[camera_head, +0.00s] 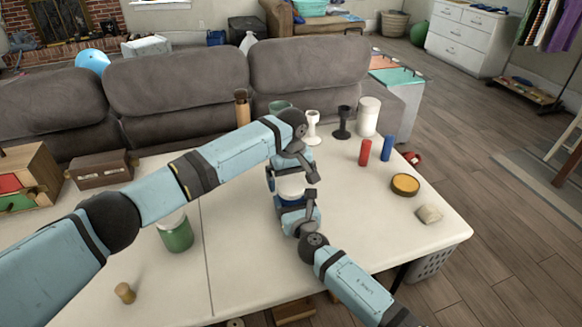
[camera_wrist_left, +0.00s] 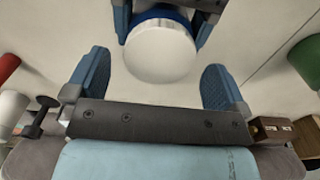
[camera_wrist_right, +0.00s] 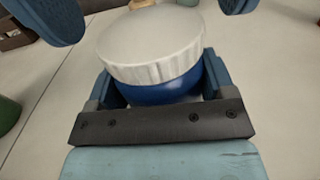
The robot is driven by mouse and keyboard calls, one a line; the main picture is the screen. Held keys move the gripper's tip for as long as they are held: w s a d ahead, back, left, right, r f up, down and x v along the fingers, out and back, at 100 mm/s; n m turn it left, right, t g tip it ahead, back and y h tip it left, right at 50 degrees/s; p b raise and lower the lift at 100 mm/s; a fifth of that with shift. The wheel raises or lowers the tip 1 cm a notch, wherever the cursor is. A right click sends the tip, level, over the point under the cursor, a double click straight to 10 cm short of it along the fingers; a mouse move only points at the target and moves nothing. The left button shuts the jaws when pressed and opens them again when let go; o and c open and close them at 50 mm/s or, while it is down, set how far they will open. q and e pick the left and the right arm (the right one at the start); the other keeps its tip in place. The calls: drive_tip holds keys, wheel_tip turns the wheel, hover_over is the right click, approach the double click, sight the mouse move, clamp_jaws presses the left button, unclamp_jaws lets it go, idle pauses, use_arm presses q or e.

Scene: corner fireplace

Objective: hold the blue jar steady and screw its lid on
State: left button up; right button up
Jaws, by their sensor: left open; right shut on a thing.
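The blue jar (camera_wrist_right: 165,92) stands at the middle of the white table, mostly hidden in the head view. A white ribbed lid (camera_wrist_right: 152,45) sits on top of it and looks slightly tilted in the right wrist view; I cannot tell whether it is threaded. The lid also shows in the head view (camera_head: 291,187). My right gripper (camera_head: 295,204) is shut on the jar's body from the near side. My left gripper (camera_head: 291,177) is open just beyond the lid. In the left wrist view its fingers are spread wide, with the lid (camera_wrist_left: 162,52) ahead of the gap and no contact visible.
A green jar (camera_head: 175,235) and a wooden peg (camera_head: 124,293) stand at left. A red cylinder (camera_head: 365,152), blue cylinder (camera_head: 387,148), yellow-topped tin (camera_head: 405,184) and pale stone (camera_head: 429,214) are at right. Goblets (camera_head: 312,127) and a white canister (camera_head: 368,117) stand behind.

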use_arm(q)
drive_tip(key=shift+f, duration=0.9)
drive_tip(key=shift+c, duration=0.2)
drive_tip(key=c, duration=0.9)
drive_tip(key=m, duration=0.4)
drive_tip(key=shift+m, duration=0.3)
drive_tip(key=m, duration=0.8)
drive_tip(key=shift+m, duration=0.4)
drive_tip(key=m, duration=0.5)
drive_tip(key=o, duration=0.9)
drive_tip(key=shift+o, duration=0.2)
